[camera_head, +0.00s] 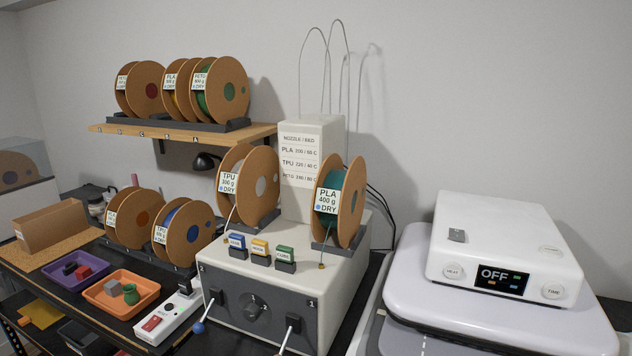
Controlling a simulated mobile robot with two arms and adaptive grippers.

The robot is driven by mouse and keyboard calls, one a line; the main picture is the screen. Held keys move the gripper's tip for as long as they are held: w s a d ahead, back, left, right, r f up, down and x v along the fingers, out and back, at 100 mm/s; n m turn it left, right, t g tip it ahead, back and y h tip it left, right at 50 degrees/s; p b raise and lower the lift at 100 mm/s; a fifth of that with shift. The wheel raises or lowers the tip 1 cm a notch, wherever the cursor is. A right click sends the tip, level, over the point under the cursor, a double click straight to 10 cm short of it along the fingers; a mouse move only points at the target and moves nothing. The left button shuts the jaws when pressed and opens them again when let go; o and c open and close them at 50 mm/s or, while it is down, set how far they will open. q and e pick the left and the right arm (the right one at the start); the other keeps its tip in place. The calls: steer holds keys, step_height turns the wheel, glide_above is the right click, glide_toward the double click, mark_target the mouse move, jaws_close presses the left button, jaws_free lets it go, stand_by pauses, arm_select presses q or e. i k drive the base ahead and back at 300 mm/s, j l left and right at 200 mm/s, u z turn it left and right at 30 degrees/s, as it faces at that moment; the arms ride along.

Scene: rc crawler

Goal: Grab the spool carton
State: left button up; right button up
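A brown cardboard carton (66,226), which looks like the spool carton, stands at the far left of the bench on a tan cork-like mat (42,256). It is long and low, with a small white label at its left end. I cannot tell whether its top is open or what is inside. Neither of my grippers is in view.
Right of the carton stand several spools (134,219) on a dark rack. In front are a purple tray (62,284) and an orange tray (104,308) with small parts. A shelf (180,140) with spools hangs above. A beige machine (275,290) and white heater (505,250) fill the right.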

mark_target(37, 230)
steer(key=u, duration=1.5)
steer(key=i+z, duration=0.1)
steer(key=z, duration=0.45)
steer(key=i+j+z, duration=0.55)
steer(key=j, duration=0.15)
steer(key=i+j+z, duration=0.25)
steer(key=j, duration=0.15)
steer(key=k, duration=0.1)
